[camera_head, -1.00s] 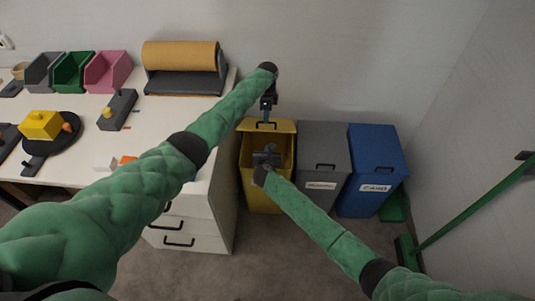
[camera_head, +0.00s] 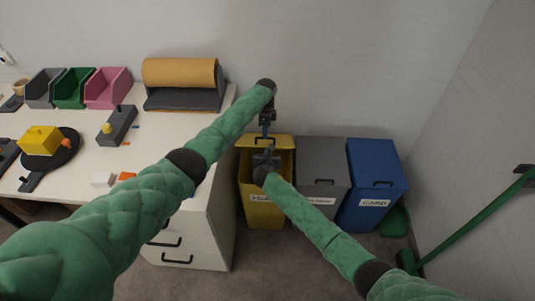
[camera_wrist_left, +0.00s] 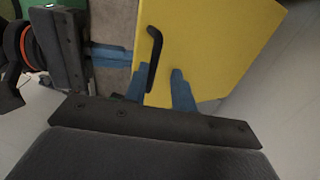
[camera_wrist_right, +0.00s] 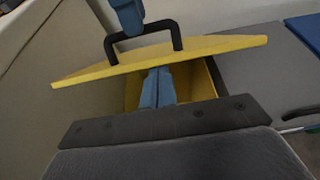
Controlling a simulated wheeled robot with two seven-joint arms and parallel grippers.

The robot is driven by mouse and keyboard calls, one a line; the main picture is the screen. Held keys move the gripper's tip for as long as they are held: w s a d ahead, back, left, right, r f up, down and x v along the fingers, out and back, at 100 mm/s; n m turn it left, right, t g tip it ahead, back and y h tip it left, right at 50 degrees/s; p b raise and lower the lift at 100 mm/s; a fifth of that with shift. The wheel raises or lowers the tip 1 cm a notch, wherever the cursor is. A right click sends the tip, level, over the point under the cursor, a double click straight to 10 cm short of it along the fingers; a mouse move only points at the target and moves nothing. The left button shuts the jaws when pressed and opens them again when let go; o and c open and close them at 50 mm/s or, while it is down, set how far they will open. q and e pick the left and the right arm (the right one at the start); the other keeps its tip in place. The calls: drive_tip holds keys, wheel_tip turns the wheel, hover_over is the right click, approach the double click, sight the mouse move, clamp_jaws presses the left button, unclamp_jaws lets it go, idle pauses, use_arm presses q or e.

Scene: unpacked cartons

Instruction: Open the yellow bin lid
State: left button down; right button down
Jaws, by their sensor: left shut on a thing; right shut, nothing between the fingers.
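The yellow bin (camera_head: 263,213) stands at the left of the bin row, and its opening shows. Its yellow lid (camera_head: 284,141) is raised and tilted at the back, also seen from close in the left wrist view (camera_wrist_left: 215,45) and nearly edge-on in the right wrist view (camera_wrist_right: 210,47). My left gripper (camera_head: 265,130) is shut on the lid's black handle (camera_wrist_left: 153,60), with its blue fingers on either side of it. My right gripper (camera_head: 266,158) is shut and empty over the bin's opening. In the right wrist view its fingers (camera_wrist_right: 158,88) are just below the lid; contact is unclear.
A grey bin (camera_head: 322,178) and a blue bin (camera_head: 375,170) stand closed to the right. A white desk (camera_head: 75,178) with drawers is close on the left. A green-handled tool (camera_head: 470,222) leans by the right wall. Bare floor lies in front.

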use_arm(q)
drive_tip(key=shift+a+f, duration=0.15)
drive_tip(key=shift+f, duration=0.2)
